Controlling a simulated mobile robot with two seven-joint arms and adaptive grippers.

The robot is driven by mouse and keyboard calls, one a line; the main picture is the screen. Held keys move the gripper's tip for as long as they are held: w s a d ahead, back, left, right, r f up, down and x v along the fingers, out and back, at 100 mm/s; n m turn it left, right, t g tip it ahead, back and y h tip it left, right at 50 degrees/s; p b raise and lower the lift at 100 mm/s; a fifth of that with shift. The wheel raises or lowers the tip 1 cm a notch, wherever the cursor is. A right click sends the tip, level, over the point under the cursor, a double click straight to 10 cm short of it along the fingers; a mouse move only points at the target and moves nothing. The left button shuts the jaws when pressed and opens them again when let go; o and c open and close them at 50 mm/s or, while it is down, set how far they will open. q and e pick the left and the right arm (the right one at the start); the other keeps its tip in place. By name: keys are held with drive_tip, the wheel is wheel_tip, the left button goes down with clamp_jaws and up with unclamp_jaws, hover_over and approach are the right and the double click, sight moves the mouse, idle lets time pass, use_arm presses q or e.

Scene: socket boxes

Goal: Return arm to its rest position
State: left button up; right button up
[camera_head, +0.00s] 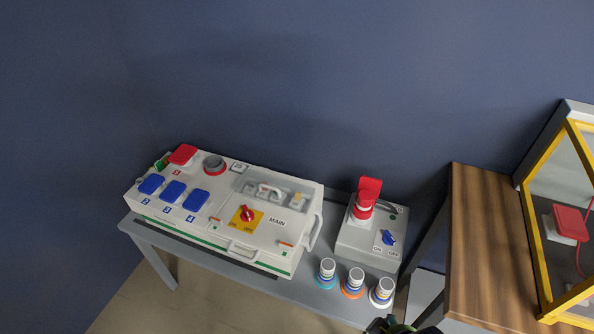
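Neither arm shows clearly. A small dark shape with a bit of green (391,326) pokes in at the bottom edge, right of centre. It looks like the tip of my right gripper, but the rest is cut off, so I cannot tell whether it is open or shut. It is just below the row of plugs and apart from the socket boxes. My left gripper is out of view.
A grey bench (318,298) bears a large white socket box (268,258), a smaller grey box (362,240) with a red plug (366,195), and three upright plugs (353,283). A wooden table (487,245) with a yellow-framed case (543,262) stands right.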

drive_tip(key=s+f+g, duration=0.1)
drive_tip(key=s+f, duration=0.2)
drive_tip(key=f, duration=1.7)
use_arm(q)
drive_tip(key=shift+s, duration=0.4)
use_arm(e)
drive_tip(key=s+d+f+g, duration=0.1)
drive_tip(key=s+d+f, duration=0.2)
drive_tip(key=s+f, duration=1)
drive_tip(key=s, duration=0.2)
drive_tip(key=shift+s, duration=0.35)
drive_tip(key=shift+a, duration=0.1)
